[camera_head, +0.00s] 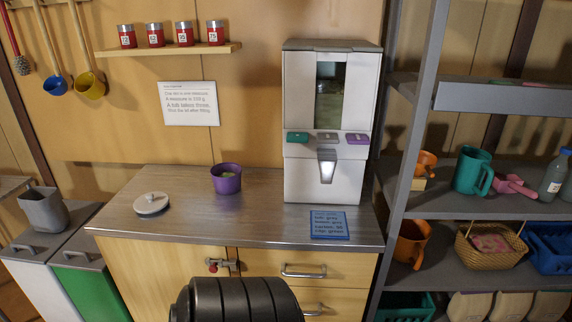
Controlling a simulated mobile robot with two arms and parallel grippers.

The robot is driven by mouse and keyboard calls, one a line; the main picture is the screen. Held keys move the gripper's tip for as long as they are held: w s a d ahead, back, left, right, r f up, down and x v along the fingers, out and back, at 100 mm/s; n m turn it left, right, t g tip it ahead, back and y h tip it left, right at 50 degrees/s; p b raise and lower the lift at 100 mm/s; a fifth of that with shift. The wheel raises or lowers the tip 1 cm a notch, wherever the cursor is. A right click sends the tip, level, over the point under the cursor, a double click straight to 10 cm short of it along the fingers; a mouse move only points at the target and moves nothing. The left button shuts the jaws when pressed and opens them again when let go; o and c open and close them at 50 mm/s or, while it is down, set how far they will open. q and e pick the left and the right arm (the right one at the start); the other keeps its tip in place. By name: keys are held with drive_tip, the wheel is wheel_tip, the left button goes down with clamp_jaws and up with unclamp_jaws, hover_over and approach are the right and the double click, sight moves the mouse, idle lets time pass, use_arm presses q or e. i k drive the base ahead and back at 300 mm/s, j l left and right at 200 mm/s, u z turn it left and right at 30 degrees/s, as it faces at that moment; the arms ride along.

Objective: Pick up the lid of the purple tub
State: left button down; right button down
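A purple tub (227,183) stands upright and open on the metal-topped counter, with something yellowish-green inside. A round white lid (151,204) with a small knob on top lies flat on the counter to the left of the tub, apart from it. No other lid shows near the tub.
A white dispenser (326,180) with green, grey and purple keys stands right of the tub. A blue note card (329,225) lies before it. Small red tins (185,34) stand on the wall shelf above. The counter front is clear. A shelving rack (412,130) stands at the right.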

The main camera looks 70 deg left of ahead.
sight(152, 202)
drive_tip(key=u, duration=3.35)
